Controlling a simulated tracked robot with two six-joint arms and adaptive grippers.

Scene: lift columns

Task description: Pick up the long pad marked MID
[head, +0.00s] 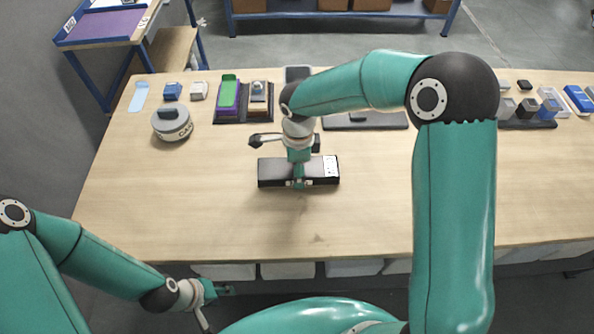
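A long black block-like pad (270,173) lies near the middle of the wooden table. It has a white label at its right end, too small to read, so I cannot tell whether it says MID. My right gripper (300,182) reaches down over the middle of this pad, with a finger at its front edge. Its far side is hidden, so I cannot tell whether it grips the pad. My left gripper (215,307) is low at the front left, off the table's front edge, with its fingers spread and empty.
A grey round object (172,124) with dark lettering stands at the left. Behind it are a purple-and-green item (229,95) on a dark tray and small blue and white pieces. A dark flat plate (365,121) lies behind the pad. The table's front is clear.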

